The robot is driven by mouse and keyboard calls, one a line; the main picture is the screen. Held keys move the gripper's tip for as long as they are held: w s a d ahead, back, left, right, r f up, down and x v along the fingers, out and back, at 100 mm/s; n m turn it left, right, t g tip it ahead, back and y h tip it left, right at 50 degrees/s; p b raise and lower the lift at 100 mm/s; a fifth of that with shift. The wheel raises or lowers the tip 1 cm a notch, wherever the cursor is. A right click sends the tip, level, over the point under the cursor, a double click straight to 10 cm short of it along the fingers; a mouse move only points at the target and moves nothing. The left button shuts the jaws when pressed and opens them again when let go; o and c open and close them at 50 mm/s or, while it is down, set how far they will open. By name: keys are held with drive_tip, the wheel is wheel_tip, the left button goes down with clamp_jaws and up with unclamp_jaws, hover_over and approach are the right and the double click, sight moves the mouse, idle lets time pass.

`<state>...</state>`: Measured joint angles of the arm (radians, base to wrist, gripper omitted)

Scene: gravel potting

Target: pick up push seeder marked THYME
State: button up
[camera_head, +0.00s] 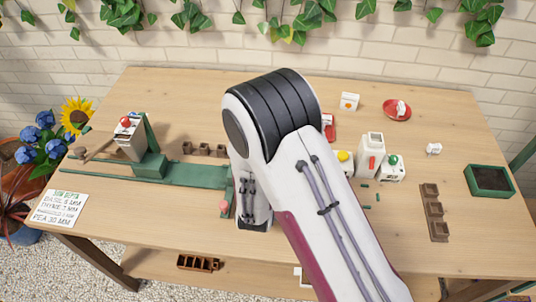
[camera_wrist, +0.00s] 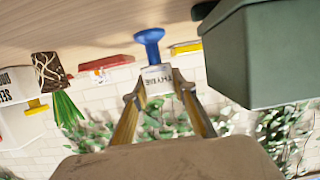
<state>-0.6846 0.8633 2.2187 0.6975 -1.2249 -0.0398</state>
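A white push seeder body with a sideways label reading like THYME (camera_wrist: 157,79) and a flared blue end (camera_wrist: 150,38) shows in the wrist view, which is upside down. The blue end points toward the table side of the picture. My gripper (camera_wrist: 162,90) has a fingertip on each side of the white body. I cannot tell whether both fingertips touch it. In the head view my arm hides the gripper and this seeder.
A large green box (camera_wrist: 255,55) is close by in the wrist view. In the head view a green rail device (camera_head: 190,174) stands left, white seed packs (camera_head: 369,155) stand right of my arm, and brown pots (camera_head: 434,212) and a green tray (camera_head: 489,181) are further right.

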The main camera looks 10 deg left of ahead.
drive_tip(key=shift+r, duration=0.1)
idle(0.3)
drive_tip(key=shift+r, duration=4.85)
drive_tip(key=shift+d, duration=0.1)
